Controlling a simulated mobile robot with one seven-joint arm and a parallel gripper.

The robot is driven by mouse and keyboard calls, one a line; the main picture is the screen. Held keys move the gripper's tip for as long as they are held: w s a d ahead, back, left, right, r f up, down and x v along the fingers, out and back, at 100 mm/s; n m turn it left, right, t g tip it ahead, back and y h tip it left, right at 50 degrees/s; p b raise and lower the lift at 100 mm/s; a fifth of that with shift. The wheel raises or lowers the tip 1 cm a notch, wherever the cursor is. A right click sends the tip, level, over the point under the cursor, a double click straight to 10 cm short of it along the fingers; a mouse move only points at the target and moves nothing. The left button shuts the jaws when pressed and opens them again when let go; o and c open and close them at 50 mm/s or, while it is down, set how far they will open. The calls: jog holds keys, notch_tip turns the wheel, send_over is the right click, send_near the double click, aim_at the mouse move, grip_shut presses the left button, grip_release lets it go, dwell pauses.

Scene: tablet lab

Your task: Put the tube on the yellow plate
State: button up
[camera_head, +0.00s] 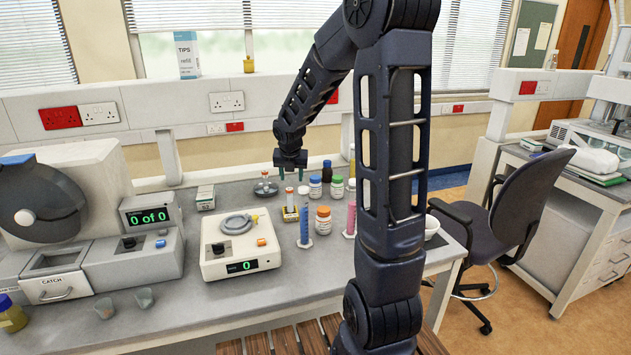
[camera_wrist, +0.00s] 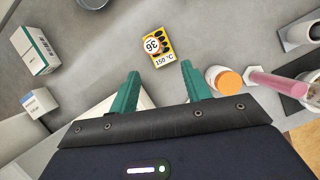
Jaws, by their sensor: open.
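A small yellow plate (camera_head: 290,217) lies on the grey bench; in the wrist view its yellow surface (camera_wrist: 167,51) carries a "150 °C" label. A small white tube with an orange top (camera_head: 290,196) appears to stand upright on it. From above, a round top marked "36" (camera_wrist: 152,46) shows over the plate. My gripper (camera_head: 291,177) is open and empty, with its fingers pointing down above the bench, apart from the tube. In the wrist view the green fingertips (camera_wrist: 158,70) are spread, and the tube and plate show beyond the gap between them.
An orange-capped jar (camera_head: 323,220), a blue cylinder (camera_head: 305,225) and a pink cylinder (camera_head: 350,219) stand close by. Capped bottles (camera_head: 315,187) stand behind. A balance (camera_head: 240,243) is at left, and a small box (camera_head: 205,198) stands behind it.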

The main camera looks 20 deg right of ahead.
jog(key=s+d+r+m, duration=0.1)
jog(key=s+r+m, duration=0.3)
jog(key=s+m, duration=0.6)
jog(key=s+d+r+m, duration=0.2)
jog(key=s+r+m, duration=0.2)
jog(key=s+m, duration=0.7)
jog(key=s+d+r+m+y, duration=0.1)
jog(key=s+r+m, duration=0.3)
jog(key=s+m, duration=0.6)
jog(key=shift+s+d+m, duration=0.25)
jog(key=shift+d+m, duration=0.25)
jog(key=shift+d, duration=0.05)
